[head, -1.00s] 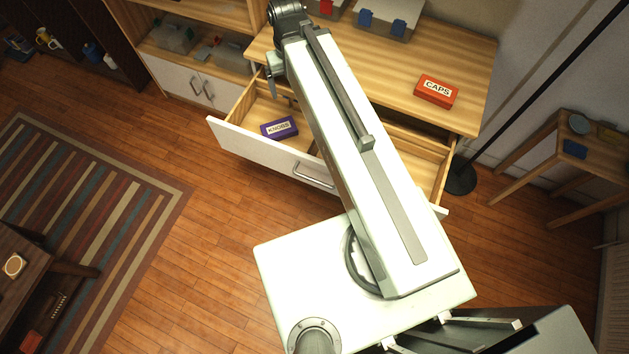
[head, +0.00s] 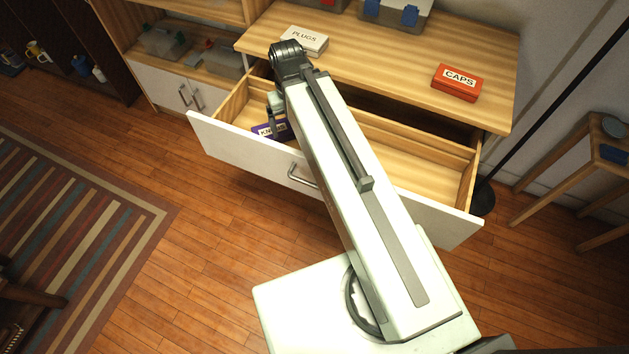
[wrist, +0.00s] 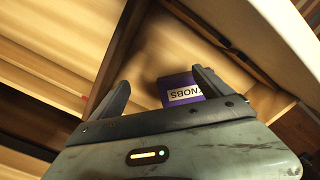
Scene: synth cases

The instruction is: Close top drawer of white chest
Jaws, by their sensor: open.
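The top drawer (head: 228,147) is pulled out from under the wooden top of the chest (head: 395,75). Its front is white with a metal bar handle (head: 303,177). My arm crosses over the drawer and hides part of its middle. My gripper (head: 273,122) is at the drawer's left part, beside a purple KNOBS box (head: 262,132) lying inside. In the wrist view, my gripper (wrist: 160,78) is open, with its fingers apart and the KNOBS box (wrist: 178,88) showing beyond and between them. I cannot tell whether it touches the box.
A white PLUGS box (head: 304,40) and a red CAPS box (head: 456,82) lie on the chest top, with bins behind. A shelf unit (head: 165,88) stands left, a small wooden table (head: 590,150) right. A dark pole rises near the chest's right. Floor in front is clear.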

